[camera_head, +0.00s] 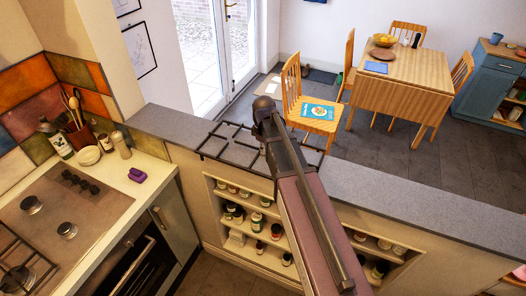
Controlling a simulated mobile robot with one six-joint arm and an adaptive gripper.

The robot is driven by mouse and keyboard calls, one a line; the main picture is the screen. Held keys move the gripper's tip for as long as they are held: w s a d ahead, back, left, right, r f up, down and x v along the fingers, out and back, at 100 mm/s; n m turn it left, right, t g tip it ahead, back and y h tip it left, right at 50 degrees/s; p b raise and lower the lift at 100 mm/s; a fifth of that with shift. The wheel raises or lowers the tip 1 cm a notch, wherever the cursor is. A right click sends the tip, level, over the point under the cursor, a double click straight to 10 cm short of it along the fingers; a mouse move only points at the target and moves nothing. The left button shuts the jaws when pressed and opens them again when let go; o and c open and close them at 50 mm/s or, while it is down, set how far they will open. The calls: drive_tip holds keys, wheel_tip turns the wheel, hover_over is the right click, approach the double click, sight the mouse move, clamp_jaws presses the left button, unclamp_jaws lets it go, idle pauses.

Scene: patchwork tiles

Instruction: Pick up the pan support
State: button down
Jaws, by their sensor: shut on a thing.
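A black wire pan support (222,139) shows in the head view, level over the grey ledge behind the kitchen units. I cannot tell whether it touches the ledge or hangs just above it. My gripper (262,149) is at the middle of the pan support and shut on it. My arm hides the fingertips and part of the grid. A second pan support (18,262) lies on the hob (93,212) at the lower left, cut off by the picture edge. The hob's right part has bare burners without a support.
A purple object (137,175), a bowl (88,155), bottles (57,141) and a utensil holder (80,136) stand beside the hob. Shelves with jars (257,222) lie below the ledge. The ledge (430,215) is clear to the right. A chair (312,112) and table (400,68) stand beyond.

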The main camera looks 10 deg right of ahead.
drive_tip(key=shift+r, duration=0.1)
idle(0.3)
drive_tip(key=shift+r+p, duration=1.85)
drive_tip(key=shift+p, duration=0.15)
drive_tip(key=s+a+r+p, duration=0.1)
drive_tip(key=s, duration=1.5)
drive_tip(key=shift+a, duration=0.2)
